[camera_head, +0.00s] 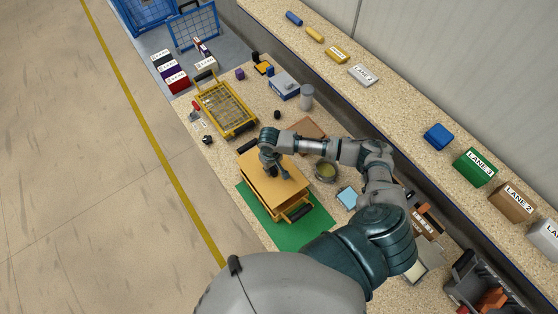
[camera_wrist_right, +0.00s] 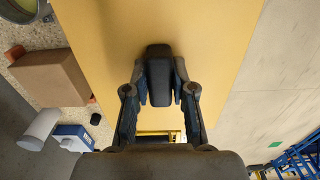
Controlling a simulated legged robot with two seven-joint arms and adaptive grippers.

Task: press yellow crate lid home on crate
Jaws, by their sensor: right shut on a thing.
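The yellow crate lid (camera_head: 262,187) lies over the yellow crate (camera_head: 284,211), whose dark end handles show at its two ends. I cannot tell whether the lid sits flush or a little above the rim. My right gripper (camera_head: 273,171) points down at the middle of the lid. In the right wrist view, my right gripper (camera_wrist_right: 160,92) is shut on the lid's dark handle (camera_wrist_right: 159,70), and the flat lid (camera_wrist_right: 215,50) spreads out around it. My arm hides part of the lid's far side. My left gripper is not in view.
The crate stands on a green mat (camera_head: 261,220) near the bench's front edge. A yellow wire basket (camera_head: 226,108) lies beyond it. A round bowl (camera_head: 326,170), a brown block (camera_head: 308,128) and a light blue item (camera_head: 347,198) are to the right.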

